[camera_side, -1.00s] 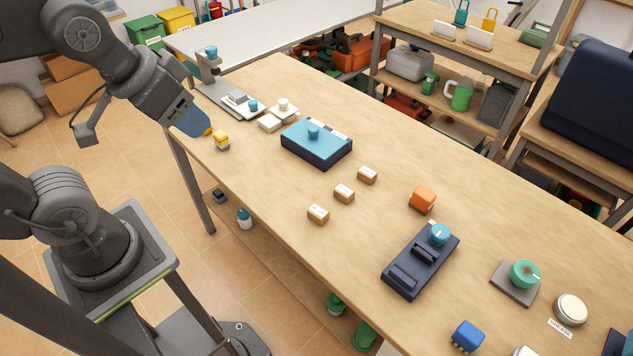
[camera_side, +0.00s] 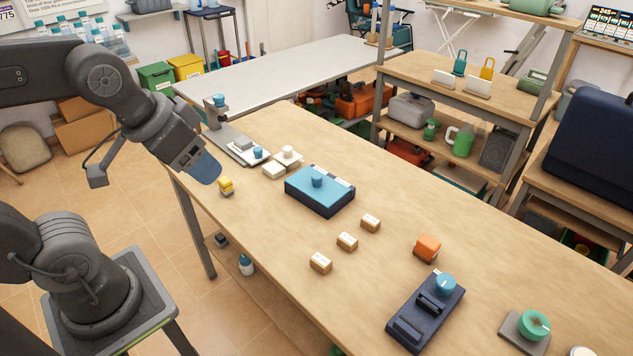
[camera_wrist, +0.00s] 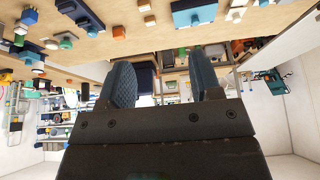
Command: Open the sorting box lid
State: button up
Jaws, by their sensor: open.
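The lid is on the box and looks closed. The box also shows upside down at the top of the wrist view (camera_wrist: 193,17). My gripper (camera_side: 212,174) is at the table's left edge, left of the box and apart from it. In the wrist view my gripper (camera_wrist: 163,80) has its two fingers spread, with nothing held between them.
A small yellow block (camera_side: 226,186) stands close to my gripper. Several small cardboard boxes (camera_side: 347,241), an orange block (camera_side: 427,247) and a navy device with a blue knob (camera_side: 424,312) lie nearer. Bare tabletop separates them.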

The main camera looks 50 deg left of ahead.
jog(key=w+a+r+g, duration=0.2)
jog(key=w+r, duration=0.1)
jog(key=w, duration=0.8)
jog(key=m+g, duration=0.2)
jog(key=g, duration=0.2)
send_over(317, 176)
notch_tip(317, 176, down, 18)
notch_tip(317, 176, down, 14)
jog(key=shift+w+a+f, duration=0.1)
jog(key=shift+c, duration=0.4)
grip_shut()
